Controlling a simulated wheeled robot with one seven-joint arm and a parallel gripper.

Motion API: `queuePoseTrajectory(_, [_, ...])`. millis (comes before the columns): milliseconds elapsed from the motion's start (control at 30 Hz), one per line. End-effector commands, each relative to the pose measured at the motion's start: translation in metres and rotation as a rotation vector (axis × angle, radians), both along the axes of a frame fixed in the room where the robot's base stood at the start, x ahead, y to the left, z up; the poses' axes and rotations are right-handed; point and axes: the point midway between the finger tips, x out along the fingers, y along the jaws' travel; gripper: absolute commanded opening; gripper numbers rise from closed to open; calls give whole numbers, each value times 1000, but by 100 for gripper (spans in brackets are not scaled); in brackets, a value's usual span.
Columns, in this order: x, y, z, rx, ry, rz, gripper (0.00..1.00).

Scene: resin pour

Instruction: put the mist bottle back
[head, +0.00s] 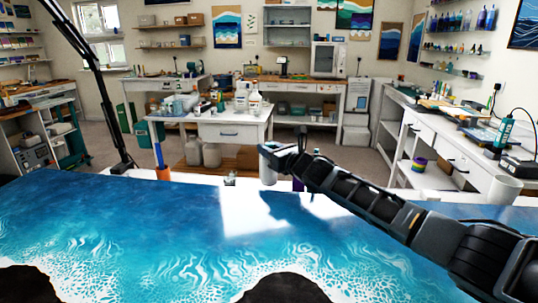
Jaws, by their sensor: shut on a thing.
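My gripper (273,150) is at the end of my arm, which reaches in from the lower right. It is over the far edge of the blue resin panel, near the middle of the view. It is shut on a pale, upright, bottle-like thing, which I take to be the mist bottle (268,174). Its body shows just below the jaws. The fingers are small and dark here and partly hide its top. I cannot tell whether its base touches a surface.
The glossy blue and white resin panel (130,215) fills the foreground. An orange cup (163,173) with a blue tool stands at its far left edge, near a black lamp arm (95,70). A small grey item (230,179) and a purple item (298,184) flank the bottle. A white bench (235,130) stands beyond.

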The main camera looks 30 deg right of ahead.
Motion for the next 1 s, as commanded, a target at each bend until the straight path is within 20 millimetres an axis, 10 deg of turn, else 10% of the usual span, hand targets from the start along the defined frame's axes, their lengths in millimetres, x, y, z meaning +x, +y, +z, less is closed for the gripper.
queuePoseTrajectory(533, [0, 0, -20, -1, -1, 1, 0])
queuePoseTrajectory(567, [0, 0, -21, 0, 0, 0, 33])
queuePoseTrajectory(1000, [0, 0, -20, 0, 0, 0, 57])
